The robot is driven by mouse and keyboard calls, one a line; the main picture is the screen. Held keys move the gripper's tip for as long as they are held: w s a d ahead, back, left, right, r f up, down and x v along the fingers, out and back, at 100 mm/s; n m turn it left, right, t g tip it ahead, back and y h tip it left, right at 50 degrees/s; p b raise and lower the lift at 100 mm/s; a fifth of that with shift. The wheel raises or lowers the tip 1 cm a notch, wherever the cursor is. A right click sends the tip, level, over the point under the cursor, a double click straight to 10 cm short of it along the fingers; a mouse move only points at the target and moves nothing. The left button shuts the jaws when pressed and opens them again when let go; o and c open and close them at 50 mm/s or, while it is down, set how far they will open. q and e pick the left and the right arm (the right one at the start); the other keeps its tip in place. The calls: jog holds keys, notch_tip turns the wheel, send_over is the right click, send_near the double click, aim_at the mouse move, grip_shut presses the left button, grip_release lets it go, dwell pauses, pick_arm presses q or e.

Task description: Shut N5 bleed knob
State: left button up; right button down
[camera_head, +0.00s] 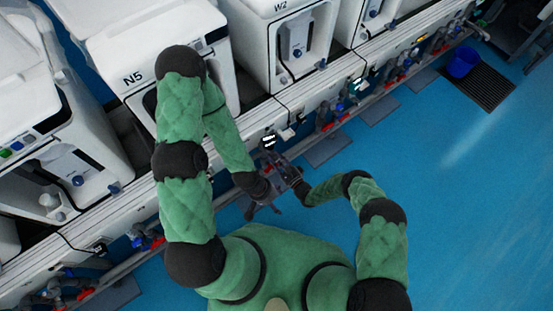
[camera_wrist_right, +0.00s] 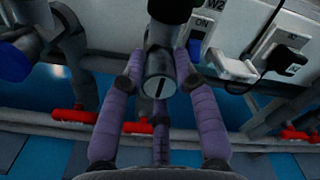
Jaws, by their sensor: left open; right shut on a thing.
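The white N5 unit (camera_head: 110,62) stands at the upper left in the head view, partly behind my left arm. My right gripper (camera_head: 282,170) is at the rail below and right of it. In the right wrist view, my right gripper's purple fingers (camera_wrist_right: 160,80) are shut around a grey round knob (camera_wrist_right: 160,88) with a slotted end face. I cannot read an N5 label beside this knob. The grippers hide it in the head view. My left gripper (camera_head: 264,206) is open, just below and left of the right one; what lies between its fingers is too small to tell.
Red valve handles (camera_wrist_right: 75,115) sit on pipes below the knob in the wrist view. A blue knob (camera_wrist_right: 14,60) is at left, and an ON switch (camera_wrist_right: 200,30) and white plug (camera_wrist_right: 236,68) are close at right. The blue floor (camera_head: 470,190) is open at right.

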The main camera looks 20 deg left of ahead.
jog(key=m+b, duration=0.2)
jog(key=m, duration=0.2)
jog(key=shift+f, duration=0.1)
jog(key=m+b, duration=0.1)
jog(key=m, duration=0.3)
jog(key=shift+m+b, duration=0.3)
jog(key=shift+b, duration=0.05)
jog(key=m+b, duration=0.1)
jog(key=m, duration=0.3)
jog(key=shift+m, duration=0.3)
jog(key=shift+m+b, duration=0.8)
jog(key=shift+m, duration=1.4)
jog(key=c, duration=0.9)
grip_release()
